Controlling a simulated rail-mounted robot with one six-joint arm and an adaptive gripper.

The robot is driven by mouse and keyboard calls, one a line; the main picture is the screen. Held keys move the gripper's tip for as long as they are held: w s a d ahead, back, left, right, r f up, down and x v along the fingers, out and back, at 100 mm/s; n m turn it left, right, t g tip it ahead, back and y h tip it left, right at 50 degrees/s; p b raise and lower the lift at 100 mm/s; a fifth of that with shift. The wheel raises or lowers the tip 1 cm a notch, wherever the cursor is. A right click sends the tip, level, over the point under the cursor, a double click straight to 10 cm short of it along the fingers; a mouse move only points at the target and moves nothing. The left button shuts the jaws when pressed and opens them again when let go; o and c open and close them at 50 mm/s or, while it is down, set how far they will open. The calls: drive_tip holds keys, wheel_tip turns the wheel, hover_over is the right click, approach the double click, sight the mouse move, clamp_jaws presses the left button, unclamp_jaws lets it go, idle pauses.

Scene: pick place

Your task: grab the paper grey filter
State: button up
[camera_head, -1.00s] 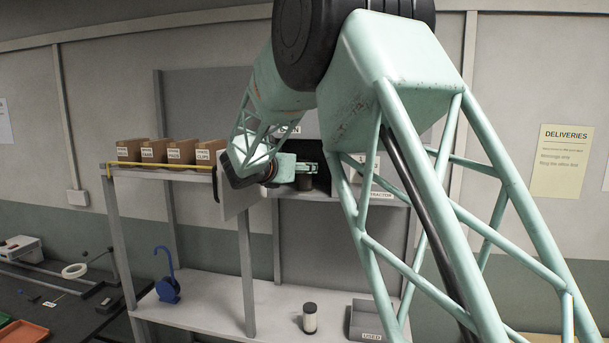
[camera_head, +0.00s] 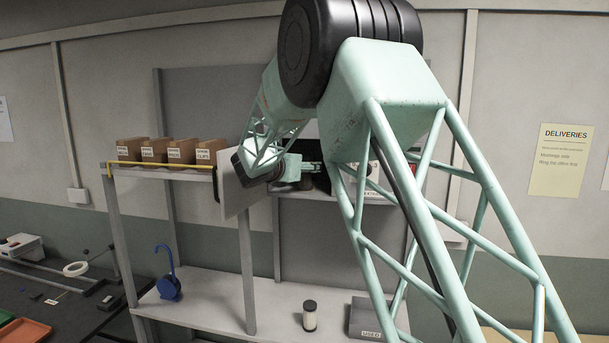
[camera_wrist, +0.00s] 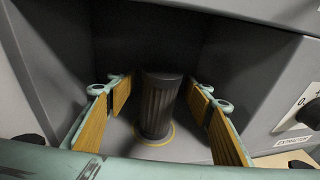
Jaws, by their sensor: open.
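The grey filter (camera_wrist: 158,106) is a dark, pleated upright cylinder in the wrist view. It stands on a yellow ring inside a dark-walled recess. My gripper (camera_wrist: 160,104) is open, with its ribbed yellow finger pads on the left and right of the filter and gaps on both sides. In the head view my gripper (camera_head: 310,168) is small and reaches into the housing beside the open grey door (camera_head: 238,185).
A panel marked EXTRACTOR (camera_wrist: 292,140) with a switch is right of the recess. Below, the bench holds a pale cylinder with dark ends (camera_head: 310,317), a grey box marked USED (camera_head: 366,318) and a blue hooked object (camera_head: 168,287). Brown cartons (camera_head: 130,149) line the shelf.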

sight(304, 157)
drive_tip(key=c, duration=1)
drive_tip(key=shift+r, duration=0.2)
drive_tip(key=shift+r+b, duration=0.4)
drive_tip(key=shift+r, duration=1.25)
drive_tip(key=b+v, duration=0.1)
drive_tip(key=v, duration=0.4)
drive_tip(key=f+b+v, duration=0.1)
drive_tip(key=v, duration=0.4)
drive_tip(key=a+f+b+v, duration=0.1)
drive_tip(key=v, duration=0.5)
